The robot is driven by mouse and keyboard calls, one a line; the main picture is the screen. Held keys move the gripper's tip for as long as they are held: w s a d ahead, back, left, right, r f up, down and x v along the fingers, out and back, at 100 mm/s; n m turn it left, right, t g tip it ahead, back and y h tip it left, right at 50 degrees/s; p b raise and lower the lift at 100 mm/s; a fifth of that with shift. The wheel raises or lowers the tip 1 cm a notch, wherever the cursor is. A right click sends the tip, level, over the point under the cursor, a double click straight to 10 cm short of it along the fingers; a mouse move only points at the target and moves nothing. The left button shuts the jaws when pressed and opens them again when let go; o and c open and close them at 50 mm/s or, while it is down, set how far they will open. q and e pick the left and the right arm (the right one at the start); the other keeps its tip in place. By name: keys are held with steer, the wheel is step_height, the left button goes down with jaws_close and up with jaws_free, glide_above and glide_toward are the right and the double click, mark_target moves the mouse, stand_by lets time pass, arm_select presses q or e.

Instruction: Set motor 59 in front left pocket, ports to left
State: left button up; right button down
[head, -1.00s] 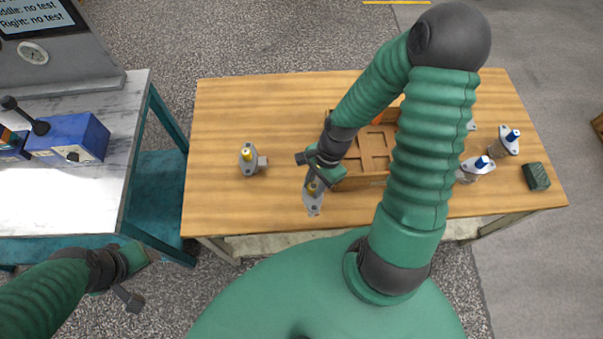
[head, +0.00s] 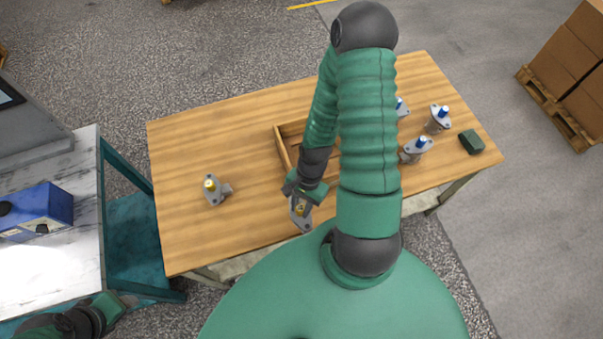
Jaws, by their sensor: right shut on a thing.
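My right gripper (head: 303,190) is shut on a grey motor (head: 301,216) with a yellow shaft, near the table's front edge and just in front of the wooden crate (head: 280,150). The motor's number cannot be read and its ports are hard to make out. My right arm covers most of the crate, so its front pockets are hidden. Another grey motor with a yellow shaft (head: 214,193) stands on the left of the table. My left gripper (head: 128,300) shows only partly at the lower left, and its jaws are unclear.
Several motors with blue shafts, one of them here (head: 438,120), stand right of the crate. A dark green block (head: 471,142) lies at the table's right end. The wooden table (head: 190,140) is bare at its left and back. A blue device (head: 40,210) sits on the left bench.

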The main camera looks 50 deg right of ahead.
steer(key=w+d+r+m, duration=0.25)
steer(key=w+r, duration=0.35)
steer(key=w, duration=0.5)
steer(key=s+d+r+m+t+h+p, duration=0.1)
steer(key=d+r+m+t+h, duration=0.1)
steer(key=d+m, duration=0.55)
steer(key=s+d+r+m+t+h+p, duration=0.1)
steer(key=d+m+t, duration=0.1)
steer(key=d+m, duration=0.55)
step_height(320, 180, down, 12)
steer(key=a+m+b, duration=0.1)
steer(key=b, duration=1)
steer(key=shift+m+b, duration=0.3)
steer(key=shift+m, duration=0.05)
steer(key=shift+s+f+b, duration=0.1)
steer(key=shift+f+b, duration=0.3)
steer(key=shift+b, duration=0.1)
steer(key=c, duration=1.1)
jaws_free()
steer(key=shift+a, duration=0.1)
steer(key=shift+o, duration=0.2)
